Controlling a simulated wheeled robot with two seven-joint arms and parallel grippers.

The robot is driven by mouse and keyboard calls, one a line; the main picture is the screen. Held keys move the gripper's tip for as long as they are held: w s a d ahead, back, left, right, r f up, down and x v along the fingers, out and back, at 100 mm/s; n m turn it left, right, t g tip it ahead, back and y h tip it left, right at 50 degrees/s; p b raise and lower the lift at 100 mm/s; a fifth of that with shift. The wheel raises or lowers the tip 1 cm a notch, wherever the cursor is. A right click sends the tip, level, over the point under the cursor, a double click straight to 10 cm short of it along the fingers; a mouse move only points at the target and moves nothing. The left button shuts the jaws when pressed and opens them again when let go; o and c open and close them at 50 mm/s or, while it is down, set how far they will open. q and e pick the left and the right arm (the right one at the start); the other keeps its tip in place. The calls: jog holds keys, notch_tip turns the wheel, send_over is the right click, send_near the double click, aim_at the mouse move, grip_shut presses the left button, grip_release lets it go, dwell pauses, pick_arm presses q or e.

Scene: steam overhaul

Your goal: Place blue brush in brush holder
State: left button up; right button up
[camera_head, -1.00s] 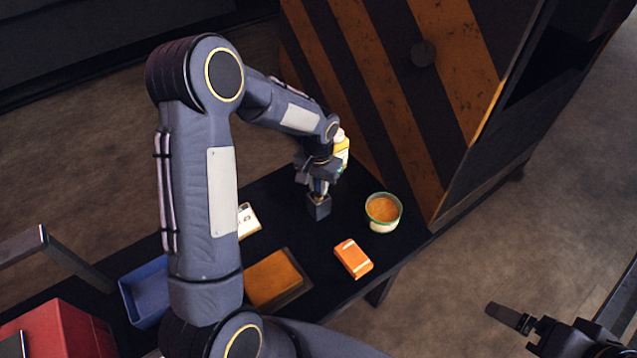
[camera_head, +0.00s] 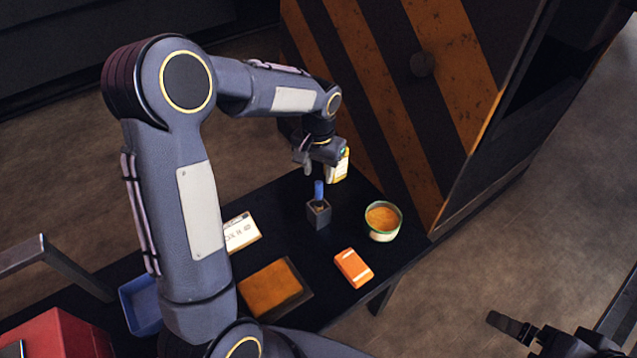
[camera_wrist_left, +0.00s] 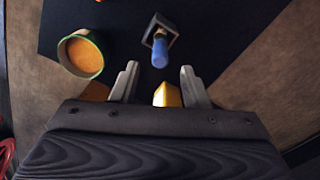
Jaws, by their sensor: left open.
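The blue brush (camera_head: 319,190) stands in the dark square brush holder (camera_head: 319,215) on the black table, its blue handle sticking up out of the opening. In the left wrist view the brush handle (camera_wrist_left: 159,52) points toward the camera, with the holder (camera_wrist_left: 163,27) around its lower end. My left gripper (camera_head: 318,166) is above the brush, apart from it. In the left wrist view its two fingers (camera_wrist_left: 157,82) are spread with nothing held between them. My right gripper (camera_head: 512,322) shows partly at the lower right, away from the table; its jaw state is unclear.
A bowl of orange contents (camera_head: 383,221) and an orange box (camera_head: 353,268) stand right of the holder. A yellow-and-white bottle (camera_head: 339,168) is close behind my left gripper. A white card (camera_head: 241,232), brown pad (camera_head: 271,289), blue bin (camera_head: 139,306) and red box (camera_head: 57,334) lie left.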

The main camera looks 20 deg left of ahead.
pick_arm(q)
notch_tip(320, 180, up, 3)
jog(key=shift+s+r, duration=0.1)
jog(key=s+r+n+t+h, duration=0.15)
jog(key=s+r, duration=0.25)
jog(key=s, duration=0.5)
jog(key=s+r+t+h, duration=0.15)
jog(key=s+r, duration=0.25)
jog(key=s, duration=0.4)
jog(key=s+d+f+n+t, duration=0.1)
jog(key=s+d+t, duration=0.1)
jog(key=s, duration=0.5)
jog(key=shift+s+d+h, duration=0.4)
jog(key=shift+d, duration=0.05)
jog(key=shift+f, duration=0.1)
jog(key=shift+r+p, duration=0.35)
